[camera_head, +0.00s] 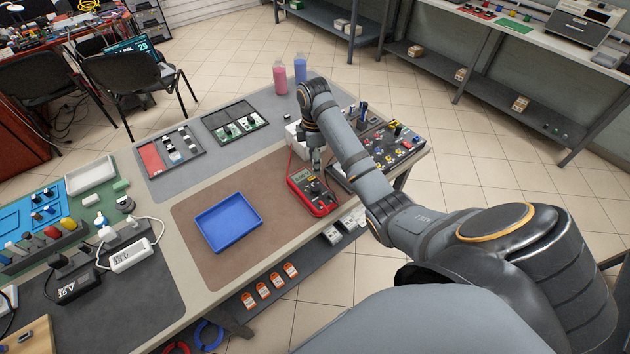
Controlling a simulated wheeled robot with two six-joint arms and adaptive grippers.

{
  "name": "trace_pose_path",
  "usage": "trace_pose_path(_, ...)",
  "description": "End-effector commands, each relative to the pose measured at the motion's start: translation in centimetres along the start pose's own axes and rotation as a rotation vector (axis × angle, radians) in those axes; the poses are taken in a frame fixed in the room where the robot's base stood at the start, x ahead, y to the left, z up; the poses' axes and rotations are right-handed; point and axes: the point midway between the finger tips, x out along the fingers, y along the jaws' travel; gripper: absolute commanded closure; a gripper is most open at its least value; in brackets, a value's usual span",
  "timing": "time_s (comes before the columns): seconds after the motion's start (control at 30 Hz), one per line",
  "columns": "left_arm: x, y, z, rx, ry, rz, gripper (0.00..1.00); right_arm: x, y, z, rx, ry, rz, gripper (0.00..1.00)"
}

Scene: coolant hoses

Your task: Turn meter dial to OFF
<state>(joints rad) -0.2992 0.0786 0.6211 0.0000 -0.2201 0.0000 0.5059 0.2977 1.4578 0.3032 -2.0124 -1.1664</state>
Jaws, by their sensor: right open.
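The red multimeter (311,192) lies on the right part of the brown mat, with its small grey display at the top. Its dark meter dial (314,188) is near the middle of its face; the setting is too small to read. My right gripper (317,167) points down just above the meter's upper part, close to the dial. It is open and holds nothing that I can see. Whether its fingertips touch the dial cannot be told. My left gripper is out of view.
A blue tray (228,222) sits on the brown mat (190,212) left of the meter. A panel of knobs and connectors (393,147) stands right of my gripper. Pink (280,79) and blue bottles (300,70) stand at the far edge. A red lead runs up from the meter.

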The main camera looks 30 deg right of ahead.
Motion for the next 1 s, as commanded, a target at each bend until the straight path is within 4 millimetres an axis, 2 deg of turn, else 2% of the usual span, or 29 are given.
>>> trace_pose_path(0.17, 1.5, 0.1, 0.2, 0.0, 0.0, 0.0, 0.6, 1.6, 0.0, 0.0, 0.002, 0.0, 0.001, 0.57)
trace_pose_path(0.57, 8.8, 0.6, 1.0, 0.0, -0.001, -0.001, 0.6, 9.2, 0.0, 0.0, 0.003, 0.0, 0.002, 0.57)
trace_pose_path(0.6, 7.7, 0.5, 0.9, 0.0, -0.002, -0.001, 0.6, 9.0, -0.1, 0.0, 0.003, 0.0, 0.0, 0.57)
trace_pose_path(0.63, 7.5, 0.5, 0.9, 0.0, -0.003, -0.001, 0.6, 9.3, -0.1, 0.0, 0.003, -0.001, -0.001, 0.57)
trace_pose_path(0.77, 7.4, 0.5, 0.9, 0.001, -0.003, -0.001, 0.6, 10.4, 0.0, 0.0, 0.003, -0.001, 0.002, 0.57)
trace_pose_path(0.97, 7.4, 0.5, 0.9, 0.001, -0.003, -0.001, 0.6, 10.5, 0.0, 0.0, 0.003, -0.001, 0.003, 0.57)
trace_pose_path(1.0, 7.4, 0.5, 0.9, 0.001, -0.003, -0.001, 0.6, 10.5, 0.0, 0.0, 0.003, -0.001, 0.003, 0.61)
